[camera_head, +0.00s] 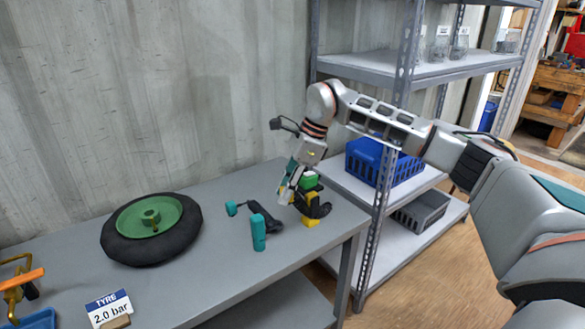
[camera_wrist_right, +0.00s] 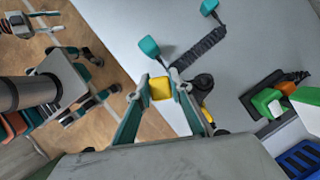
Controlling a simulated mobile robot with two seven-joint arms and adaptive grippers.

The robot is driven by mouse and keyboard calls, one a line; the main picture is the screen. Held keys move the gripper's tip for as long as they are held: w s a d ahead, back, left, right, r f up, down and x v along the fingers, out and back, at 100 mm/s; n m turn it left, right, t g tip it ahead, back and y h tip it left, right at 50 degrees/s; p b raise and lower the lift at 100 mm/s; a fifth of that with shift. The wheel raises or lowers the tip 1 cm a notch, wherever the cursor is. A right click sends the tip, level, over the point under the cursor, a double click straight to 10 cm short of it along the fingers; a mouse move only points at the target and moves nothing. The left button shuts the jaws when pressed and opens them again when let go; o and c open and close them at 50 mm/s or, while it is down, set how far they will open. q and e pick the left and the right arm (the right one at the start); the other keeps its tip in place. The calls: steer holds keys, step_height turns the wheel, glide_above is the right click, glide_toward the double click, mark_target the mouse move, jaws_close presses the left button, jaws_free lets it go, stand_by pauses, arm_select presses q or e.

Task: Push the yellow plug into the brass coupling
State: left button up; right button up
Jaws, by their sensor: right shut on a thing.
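The yellow plug (camera_head: 310,222) is low at my right gripper (camera_head: 314,212), near the right end of the grey table. In the right wrist view, my right gripper (camera_wrist_right: 160,90) has its two fingertips on either side of the yellow plug (camera_wrist_right: 160,88) and is shut on it. The plug's lower end and its height over the table cannot be told. I cannot pick out the brass coupling with certainty. A small yellowish part (camera_wrist_right: 207,104) by a round black piece shows right of the fingers, partly hidden. My left gripper is not in view.
A tyre with a green rim (camera_head: 152,222) lies farther left. A green-and-black item (camera_wrist_right: 265,102) is close on the other side. A metal shelf (camera_head: 380,190) with a blue crate (camera_head: 372,165) stands at right.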

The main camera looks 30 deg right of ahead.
steer(key=s+a+f+n+g+h, duration=0.2)
steer(key=s+a+f+n+g, duration=0.1)
steer(key=s+n, duration=0.5)
steer(key=s+a+f+n+g+h, duration=0.2)
steer(key=s+a+n, duration=0.4)
steer(key=n, duration=0.8)
steer(key=s+g, duration=0.1)
steer(key=s, duration=0.1)
steer(key=shift+s+a+f+n, duration=0.15)
steer(key=shift+s+f+n, duration=0.15)
steer(key=shift+f, duration=0.1)
